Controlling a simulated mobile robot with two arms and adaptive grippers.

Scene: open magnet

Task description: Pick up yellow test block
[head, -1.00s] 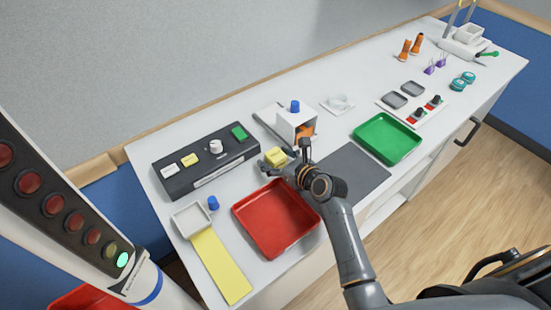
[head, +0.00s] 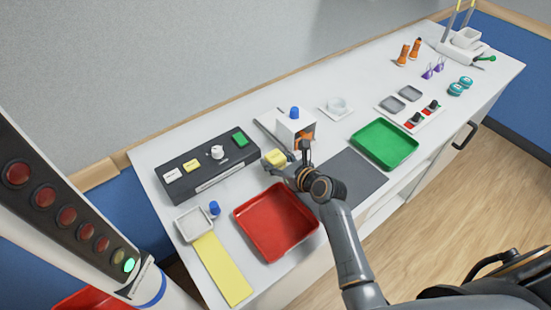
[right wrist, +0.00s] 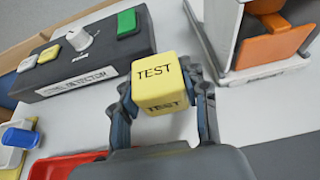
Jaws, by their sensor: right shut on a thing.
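The yellow test block (head: 276,157) is a small cube with "TEST" printed on it. It sits between the fingers of my right gripper (right wrist: 160,88), one finger on each side, and the gripper is shut on it. In the right wrist view the block (right wrist: 158,82) shows its lettered top and front faces. In the head view it is between the black detector box and the white unit with the orange part. I cannot tell clearly whether it is clear of the table. My left gripper is not in view.
The black detector box (head: 207,172) is left of the block. The white unit (head: 290,127) with a blue knob stands close behind. A red tray (head: 240,233) lies in front, a grey mat (head: 352,182) to the right, and a green tray (head: 385,143) farther right.

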